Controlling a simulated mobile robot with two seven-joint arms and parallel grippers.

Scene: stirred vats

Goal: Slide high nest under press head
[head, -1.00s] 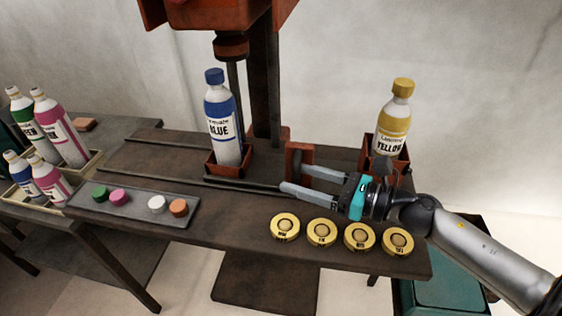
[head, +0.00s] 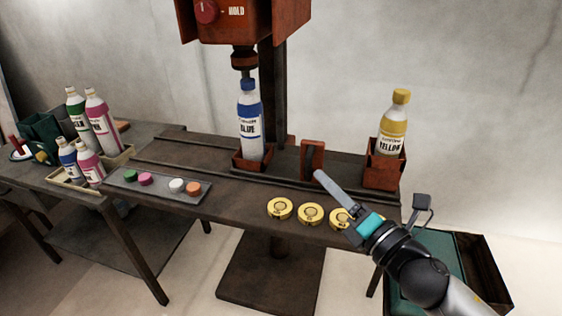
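Two red nests stand on the dark rail table. The taller right nest (head: 382,174) holds an upright bottle with a yellow cap and label (head: 394,115). The lower left nest (head: 240,162) holds an upright blue bottle (head: 249,122), whose cap is just below the press head (head: 244,58). A red upright handle (head: 304,161) stands between the nests. My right gripper (head: 322,180) has a fingertip close to the handle's lower right; I cannot tell if they touch. Only one finger shows clearly, so its opening is unclear. My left gripper is out of view.
Several gold discs (head: 279,208) lie along the table's front edge, partly behind my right gripper. A grey tray (head: 160,190) with coloured caps lies at the left. Several bottles stand in a crate (head: 117,158) on the left table. A teal-topped bin (head: 440,250) stands at the right.

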